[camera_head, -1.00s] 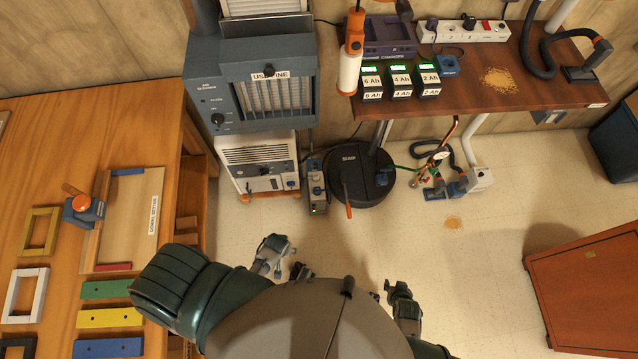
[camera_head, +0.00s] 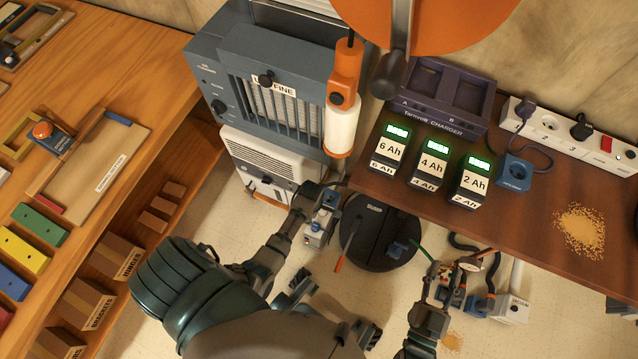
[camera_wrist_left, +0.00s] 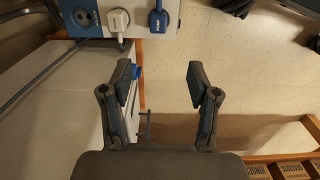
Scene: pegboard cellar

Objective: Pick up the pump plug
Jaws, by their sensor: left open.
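A power strip (camera_head: 317,232) stands on the floor beside the white unit. In the left wrist view it is at the top, with a blue plug (camera_wrist_left: 158,20) and a white plug (camera_wrist_left: 118,19) in it. The plugs' labels are too small to read, so I cannot tell which is the pump plug. My left gripper (camera_wrist_left: 161,84) is open and empty, with the strip beyond its fingertips. In the head view my left gripper (camera_head: 316,195) is close to the strip and partly merges with it. My right gripper (camera_head: 438,279) looks open, near the hoses by the vacuum.
The desk (camera_head: 370,172) with battery packs (camera_head: 431,164) is at the right. A black round base (camera_head: 378,240) stands below it. The wooden workbench (camera_head: 140,75) and boxes (camera_head: 104,257) are at the left. A white unit (camera_head: 262,160) stands behind the strip.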

